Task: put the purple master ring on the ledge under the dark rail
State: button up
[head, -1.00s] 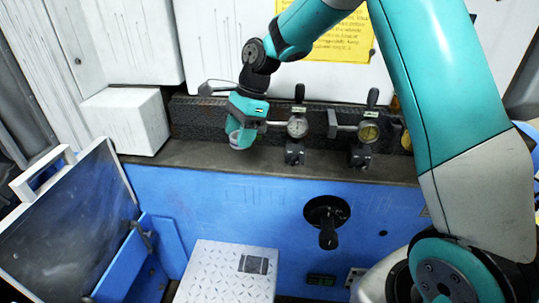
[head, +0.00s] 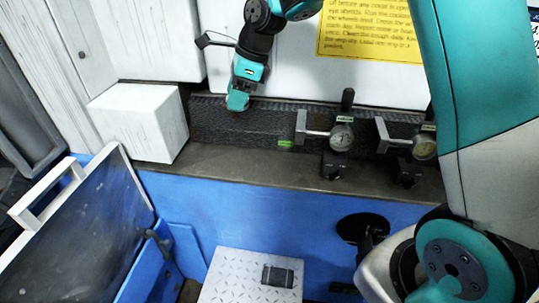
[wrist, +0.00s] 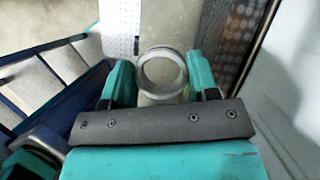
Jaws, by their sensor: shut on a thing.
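My gripper (head: 238,101) is in front of the dark rail (head: 215,125), above the grey-brown ledge (head: 240,168). In the wrist view my gripper (wrist: 158,80) has its teal fingers on either side of a ring (wrist: 141,70) and is shut on it. The ring looks greyish with a pale rim there, and its purple colour is not clear. I see through its hole to a grey-brown surface beyond. In the head view the ring cannot be made out at the fingertips. The ledge runs along the foot of the rail, and its part below my gripper is bare.
A white box (head: 137,122) stands at the left end of the ledge. A yellow notice (head: 370,32) is above. A blue panel (head: 260,210) drops below the ledge.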

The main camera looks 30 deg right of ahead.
aim_at(239, 164)
notch_tip(239, 164, down, 18)
jog(key=shift+s+f+p, duration=0.1)
jog(key=shift+p, duration=0.75)
jog(key=o, duration=1)
